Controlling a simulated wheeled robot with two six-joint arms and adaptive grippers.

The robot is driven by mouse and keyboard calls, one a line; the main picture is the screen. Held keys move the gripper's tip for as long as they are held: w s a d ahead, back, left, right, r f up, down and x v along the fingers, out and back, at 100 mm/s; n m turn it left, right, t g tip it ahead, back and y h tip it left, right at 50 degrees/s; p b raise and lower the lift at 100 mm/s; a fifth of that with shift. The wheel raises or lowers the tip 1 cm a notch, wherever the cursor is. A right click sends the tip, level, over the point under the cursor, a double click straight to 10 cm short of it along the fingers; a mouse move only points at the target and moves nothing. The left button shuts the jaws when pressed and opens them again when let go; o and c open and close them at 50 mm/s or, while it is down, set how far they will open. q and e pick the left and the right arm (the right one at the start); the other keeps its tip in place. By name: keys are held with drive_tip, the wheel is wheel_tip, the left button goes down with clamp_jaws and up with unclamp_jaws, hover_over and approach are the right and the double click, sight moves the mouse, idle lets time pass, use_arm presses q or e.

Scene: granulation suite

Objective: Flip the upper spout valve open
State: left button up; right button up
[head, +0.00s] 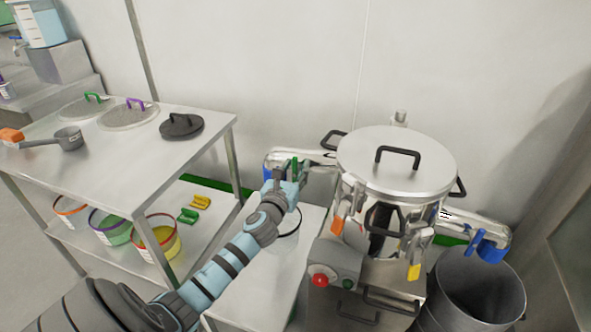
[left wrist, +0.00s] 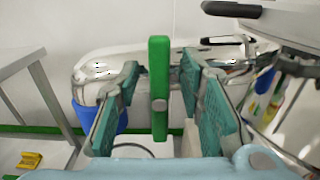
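The steel vessel (head: 365,235) has a spout (head: 318,156) reaching left from its upper side. The spout also shows in the left wrist view (left wrist: 92,68), with a blue outlet (left wrist: 108,118) at its left end. A green valve lever (left wrist: 159,115) stands upright in front of the spout; a bit of it shows in the head view (head: 294,168). My left gripper (left wrist: 160,78) is open, with one teal-padded finger on each side of the lever. Gaps show between the lever and both fingers. My right gripper is not in view.
The vessel has a lid (head: 425,170) and black handles. A second spout (head: 475,226) with a blue lever reaches right, above a grey drum (head: 455,312). A steel table (head: 95,165) with lids, a scoop (head: 66,138) and buckets below stands at left.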

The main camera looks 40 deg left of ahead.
use_arm(q)
clamp_jaws()
drive_tip(key=shift+a+n, duration=0.15)
drive_tip(key=shift+n, duration=0.65)
drive_tip(key=shift+s+a+n, duration=0.1)
drive_tip(key=shift+n, duration=0.8)
drive_tip(key=n+b, duration=0.1)
drive_tip(key=n, duration=0.4)
drive_tip(key=f+n+b, duration=0.1)
drive_tip(key=n, duration=0.3)
drive_tip(key=a+n+b, duration=0.1)
drive_tip(key=n, duration=0.4)
drive_tip(key=shift+s+f+n, duration=0.25)
drive_tip(key=shift+f+n, duration=0.05)
drive_tip(key=shift+f, duration=0.1)
drive_tip(key=shift+o, duration=0.8)
unclamp_jaws()
drive_tip(key=shift+a, duration=0.1)
